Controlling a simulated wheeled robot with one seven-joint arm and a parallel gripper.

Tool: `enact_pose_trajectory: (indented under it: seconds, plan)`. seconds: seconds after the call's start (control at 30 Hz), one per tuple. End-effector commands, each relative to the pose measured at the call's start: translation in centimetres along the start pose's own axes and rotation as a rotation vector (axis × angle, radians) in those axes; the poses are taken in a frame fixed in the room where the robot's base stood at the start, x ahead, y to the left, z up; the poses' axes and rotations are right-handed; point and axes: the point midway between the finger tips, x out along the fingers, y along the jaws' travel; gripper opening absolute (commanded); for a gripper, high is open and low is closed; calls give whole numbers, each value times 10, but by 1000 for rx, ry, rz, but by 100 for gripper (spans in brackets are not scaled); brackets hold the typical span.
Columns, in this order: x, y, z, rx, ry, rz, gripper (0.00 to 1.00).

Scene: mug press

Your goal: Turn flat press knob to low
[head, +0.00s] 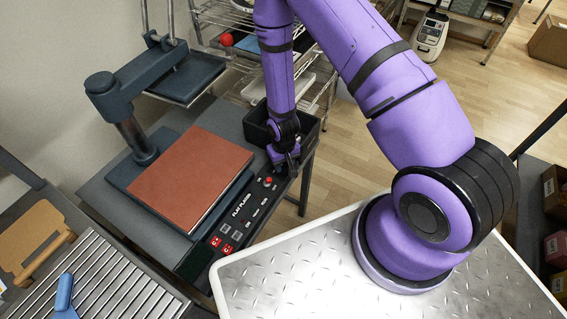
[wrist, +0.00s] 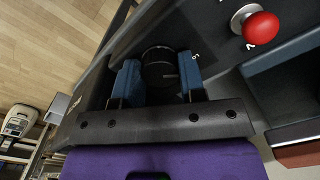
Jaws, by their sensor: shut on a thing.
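The flat press (head: 190,180) stands on a grey table, with a brown-red pad on its bed and a black control panel (head: 240,215) along its front edge. In the wrist view a round black knob (wrist: 160,68) sits on the panel between the two blue fingers of my gripper (wrist: 158,82). My gripper is shut on the knob, one finger on each side. In the head view my gripper (head: 287,165) is at the panel's far right end and hides the knob. The knob's setting and most of its markings cannot be read.
A red button (wrist: 261,27) stands on the panel beside my gripper; it also shows in the head view (head: 268,181). A black bin (head: 308,128) is close behind my gripper. A wire shelf (head: 225,20) stands behind the table. Open floor lies to the right.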

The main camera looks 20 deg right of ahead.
Motion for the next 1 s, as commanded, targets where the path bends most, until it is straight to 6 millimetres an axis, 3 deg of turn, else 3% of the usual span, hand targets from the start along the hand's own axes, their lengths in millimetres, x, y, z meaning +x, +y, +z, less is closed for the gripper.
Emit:
enact_pose_trajectory:
  seconds: [0.17,0.2,0.3,0.67,1.0]
  plan:
    - [0,0,-1,-1,2,0,14]
    - [0,0,-1,-1,2,0,42]
    - [0,0,-1,-1,2,0,63]
    - [-3,0,0,0,1,0,63]
    - [-48,0,-1,0,3,-1,63]
